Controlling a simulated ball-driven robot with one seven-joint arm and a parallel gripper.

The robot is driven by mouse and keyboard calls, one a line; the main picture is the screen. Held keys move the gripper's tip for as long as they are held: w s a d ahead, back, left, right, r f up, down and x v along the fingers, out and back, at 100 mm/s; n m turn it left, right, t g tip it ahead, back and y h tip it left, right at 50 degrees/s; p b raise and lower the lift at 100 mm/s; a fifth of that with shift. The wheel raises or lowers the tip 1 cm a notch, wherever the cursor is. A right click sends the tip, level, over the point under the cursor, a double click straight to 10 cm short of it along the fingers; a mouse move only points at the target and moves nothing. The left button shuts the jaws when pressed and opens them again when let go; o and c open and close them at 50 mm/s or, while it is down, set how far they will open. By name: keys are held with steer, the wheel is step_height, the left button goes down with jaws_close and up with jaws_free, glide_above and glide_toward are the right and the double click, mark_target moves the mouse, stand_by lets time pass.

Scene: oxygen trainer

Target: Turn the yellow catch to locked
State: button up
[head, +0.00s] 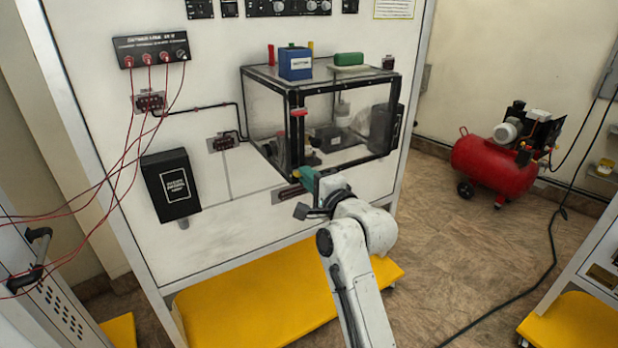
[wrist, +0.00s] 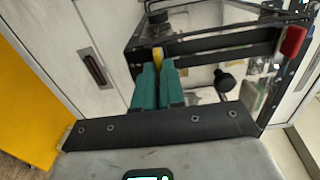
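The yellow catch (wrist: 158,56) shows in the wrist view as a small upright yellow piece at the front lower edge of the clear box (head: 345,120). My gripper (wrist: 159,66) has green fingers that stand close together, with the catch between their tips. They look shut on it, though the contact itself is partly hidden by the fingers. In the head view my gripper (head: 304,178) is at the box's lower front corner, and the fingers and arm hide most of the catch there. I cannot read any locked mark.
A red handle (wrist: 292,40) is on the box frame right of my gripper. A blue box (head: 295,63) and a green block (head: 348,58) stand on top. A black case (head: 171,185) hangs on the panel to the left. A yellow base (head: 250,305) lies below.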

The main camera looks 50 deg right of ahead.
steer(key=o, duration=0.4)
steer(key=b+v, duration=0.2)
steer(key=v, duration=0.8)
steer(key=shift+s+a, duration=0.1)
steer(key=shift+s, duration=0.3)
steer(key=s+a+f+n+g+y, duration=0.25)
steer(key=a+f+n+g, duration=0.2)
steer(key=f, duration=0.45)
steer(key=s+a+f+n+g+y, duration=0.1)
steer(key=s+a+f+n+g, duration=0.3)
steer(key=f, duration=0.5)
steer(key=s+a+f+n+g, duration=0.2)
steer(key=s+f+n, duration=0.2)
steer(key=s, duration=0.1)
steer(key=s+a+f+n+g+y, duration=0.1)
steer(key=s+a+f+n+g, duration=0.1)
steer(key=s+f+n+g, duration=0.1)
steer(key=s+a+f+n+g, duration=0.3)
steer(key=s+f+n, duration=0.2)
steer(key=s, duration=0.4)
steer(key=shift+s+f+n, duration=0.15)
steer(key=shift+f+n, duration=0.1)
steer(key=shift+f, duration=0.4)
